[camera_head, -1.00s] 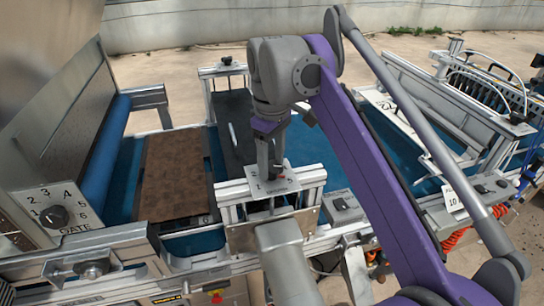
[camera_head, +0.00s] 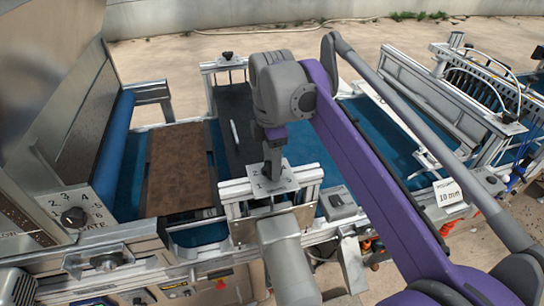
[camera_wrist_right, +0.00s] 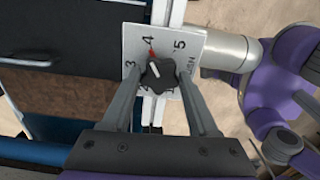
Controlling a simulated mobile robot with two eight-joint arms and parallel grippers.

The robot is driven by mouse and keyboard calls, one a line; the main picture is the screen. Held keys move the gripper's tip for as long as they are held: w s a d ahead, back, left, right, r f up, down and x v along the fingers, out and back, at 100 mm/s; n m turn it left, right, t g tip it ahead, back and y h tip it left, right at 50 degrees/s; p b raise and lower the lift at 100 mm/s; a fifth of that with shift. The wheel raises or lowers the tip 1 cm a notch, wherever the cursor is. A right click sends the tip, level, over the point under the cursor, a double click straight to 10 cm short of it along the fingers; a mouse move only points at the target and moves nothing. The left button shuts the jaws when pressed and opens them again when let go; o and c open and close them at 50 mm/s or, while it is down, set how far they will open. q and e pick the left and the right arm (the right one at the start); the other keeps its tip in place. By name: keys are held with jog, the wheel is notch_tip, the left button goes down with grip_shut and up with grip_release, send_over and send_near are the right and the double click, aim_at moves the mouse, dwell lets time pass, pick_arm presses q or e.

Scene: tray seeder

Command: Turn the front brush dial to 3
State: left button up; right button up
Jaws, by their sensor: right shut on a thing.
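The front brush dial has a dark star-shaped knob (camera_wrist_right: 158,76) on a pale square plate (camera_wrist_right: 188,72) numbered 1 to 5, seen in the right wrist view. The knob's white line points up-left, and a red mark lies just beyond it, beside the 4. My right gripper (camera_wrist_right: 160,92) is shut on the knob, one finger on each side. In the head view my right gripper (camera_head: 271,174) reaches down onto the dial plate (camera_head: 290,181) and hides the knob. My left gripper is not in view.
The gate dial (camera_head: 73,216) is on the left, beside a blue roller (camera_head: 108,150). A brown tray (camera_head: 178,178) lies on the blue belt (camera_head: 202,236). A card reading 10 mm (camera_head: 449,193) and a row of nozzles (camera_head: 478,82) are on the right.

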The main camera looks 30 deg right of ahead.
jog(key=n, duration=0.3)
jog(key=n+p, duration=0.1)
jog(key=n, duration=0.1)
jog(key=shift+r+n+p, duration=0.2)
jog(key=shift+n+p, duration=0.1)
jog(key=shift+n, duration=0.1)
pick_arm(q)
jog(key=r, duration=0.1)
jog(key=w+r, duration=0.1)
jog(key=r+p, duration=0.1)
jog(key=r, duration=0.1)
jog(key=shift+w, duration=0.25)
pick_arm(e)
jog(key=n, duration=0.5)
jog(key=shift+f, duration=0.1)
jog(key=shift+n, duration=0.4)
jog(key=o, duration=1.4)
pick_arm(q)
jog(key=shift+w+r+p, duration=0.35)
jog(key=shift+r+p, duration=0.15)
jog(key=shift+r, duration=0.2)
pick_arm(e)
notch_tip(320, 180, up, 11)
jog(key=shift+f, duration=0.1)
jog(key=shift+f, duration=0.1)
